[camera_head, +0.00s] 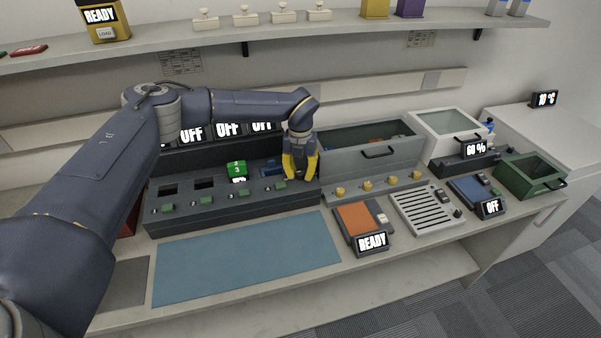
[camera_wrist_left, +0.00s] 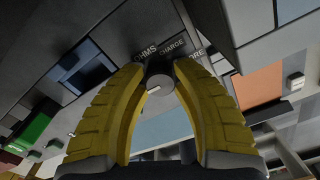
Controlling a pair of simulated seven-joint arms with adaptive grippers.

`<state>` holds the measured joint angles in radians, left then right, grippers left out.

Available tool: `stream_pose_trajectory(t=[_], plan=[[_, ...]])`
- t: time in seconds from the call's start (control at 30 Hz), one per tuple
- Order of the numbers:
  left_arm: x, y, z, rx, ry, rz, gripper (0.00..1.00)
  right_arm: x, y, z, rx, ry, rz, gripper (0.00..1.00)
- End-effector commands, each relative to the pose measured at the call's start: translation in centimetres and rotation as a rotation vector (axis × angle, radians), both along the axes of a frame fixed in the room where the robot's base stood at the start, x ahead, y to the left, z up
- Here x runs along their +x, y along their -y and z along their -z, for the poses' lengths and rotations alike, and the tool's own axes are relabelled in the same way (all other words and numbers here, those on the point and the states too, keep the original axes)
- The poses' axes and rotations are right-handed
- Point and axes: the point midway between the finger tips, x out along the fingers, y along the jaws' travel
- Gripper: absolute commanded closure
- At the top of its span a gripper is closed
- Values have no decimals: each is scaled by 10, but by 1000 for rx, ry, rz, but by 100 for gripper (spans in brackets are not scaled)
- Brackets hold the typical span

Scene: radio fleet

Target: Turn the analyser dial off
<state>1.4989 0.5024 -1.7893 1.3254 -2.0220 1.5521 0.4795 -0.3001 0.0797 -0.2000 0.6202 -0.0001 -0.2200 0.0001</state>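The analyser dial (camera_wrist_left: 160,82) is a small dark grey knob with a pale pointer mark, seen in the left wrist view. Printed labels, among them OHMS and CHARGE, run beside it on the dark panel. My left gripper (camera_head: 300,176) points down at the right end of the long dark charger unit (camera_head: 230,207). Its two yellow fingers stand on either side of the dial and appear to touch it. In the head view the fingers mostly hide the dial. Several displays (camera_head: 229,129) behind the charger read OFF, partly covered by my arm. My right gripper is not in view.
A green battery (camera_head: 236,168) stands in a charger slot. A grey bin (camera_head: 350,150) is just right of the gripper, with yellow knobs in front. An orange pad device (camera_head: 357,218) reads READY. The blue mat (camera_head: 245,258) in front is clear. A shelf (camera_head: 250,34) runs above.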

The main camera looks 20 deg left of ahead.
Motion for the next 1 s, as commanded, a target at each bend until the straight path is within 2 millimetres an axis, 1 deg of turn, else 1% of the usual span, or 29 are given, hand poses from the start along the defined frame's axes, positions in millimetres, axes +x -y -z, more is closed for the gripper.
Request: stream_pose_trajectory(t=[0.03, 0.2, 0.47, 0.57, 0.73, 1.0], plan=[[0, 0, 0, 0, 0, 0, 68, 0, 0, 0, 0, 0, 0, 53], [0, 0, 0, 0, 0, 1, 48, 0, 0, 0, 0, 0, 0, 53], [0, 0, -1, 0, 1, 2, 48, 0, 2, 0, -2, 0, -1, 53], [1, 0, -5, 0, 2, 2, 48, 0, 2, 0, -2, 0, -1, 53], [1, 0, -27, 0, 3, 3, 48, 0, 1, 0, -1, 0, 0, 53], [0, 0, -75, 0, 3, 1, 48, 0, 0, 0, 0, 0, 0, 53]])
